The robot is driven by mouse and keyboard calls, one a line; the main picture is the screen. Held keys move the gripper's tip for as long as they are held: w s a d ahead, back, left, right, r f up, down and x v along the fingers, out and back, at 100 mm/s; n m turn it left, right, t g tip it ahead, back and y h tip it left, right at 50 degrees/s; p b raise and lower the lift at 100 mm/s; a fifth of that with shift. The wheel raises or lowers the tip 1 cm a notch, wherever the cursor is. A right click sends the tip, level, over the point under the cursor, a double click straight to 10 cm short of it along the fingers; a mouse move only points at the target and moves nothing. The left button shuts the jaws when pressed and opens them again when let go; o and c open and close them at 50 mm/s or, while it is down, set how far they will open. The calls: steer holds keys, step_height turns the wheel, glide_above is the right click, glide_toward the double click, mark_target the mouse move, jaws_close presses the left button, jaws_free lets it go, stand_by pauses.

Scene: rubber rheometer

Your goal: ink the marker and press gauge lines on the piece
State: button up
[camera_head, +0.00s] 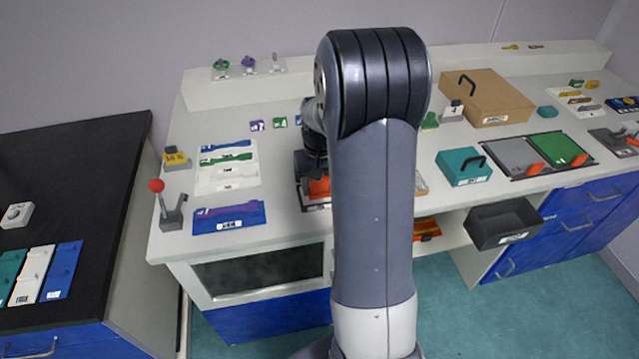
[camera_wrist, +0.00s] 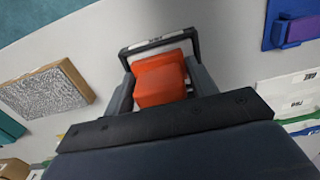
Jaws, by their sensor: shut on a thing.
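My gripper (camera_wrist: 161,86) is shut on the orange handle of what looks like the marker (camera_wrist: 160,72), which has a dark rectangular frame at its far end. In the head view the marker (camera_head: 319,187) shows orange just left of my arm, over the counter; I cannot tell whether it touches the counter. A purple dumbbell-shaped piece (camera_head: 228,211) lies on a blue block (camera_head: 205,226) to its left. The block's corner (camera_wrist: 275,15) shows at top right in the wrist view. A speckled grey pad (camera_wrist: 45,92) in a tan frame, perhaps the ink pad, is at left there, apart from the marker.
A white rack (camera_head: 227,183) holds several dumbbell-shaped pieces. A lever device with a red knob (camera_head: 157,186) stands at the counter's left end. A teal box (camera_head: 463,167) and a grey and green panel pair (camera_head: 520,157) are on the right. My arm hides the middle counter.

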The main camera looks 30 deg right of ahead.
step_height(320, 180, up, 7)
steer(key=p, duration=0.5)
stand_by(0.5)
stand_by(0.8)
